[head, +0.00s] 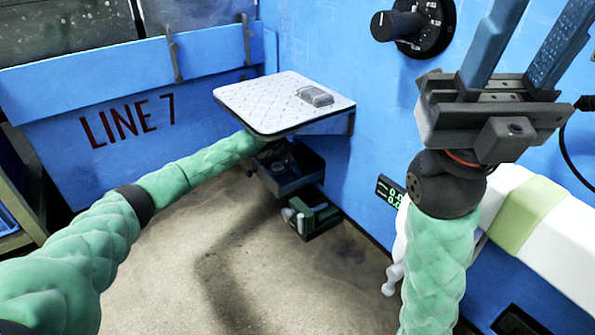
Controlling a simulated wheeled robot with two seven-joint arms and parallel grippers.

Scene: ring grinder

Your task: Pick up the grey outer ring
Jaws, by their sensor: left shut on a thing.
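My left arm comes in from the left, and its wrist ends at my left gripper (277,158), just under the front edge of a small shelf. The shelf and dark shadow hide most of this gripper. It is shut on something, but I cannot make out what. I cannot pick out the grey outer ring for certain anywhere in view. My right gripper (518,55) is at the upper right, pointing up. Its two blue fingers are wide apart with nothing visible between them, and their tips run out of the frame.
The pale quilted shelf (262,108) juts from the blue machine wall and bears a small grey object (315,96). Under it are a dark open bin (306,178) and a dark green box (322,221). A black knob (397,25) is on the wall. The floor in front is clear.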

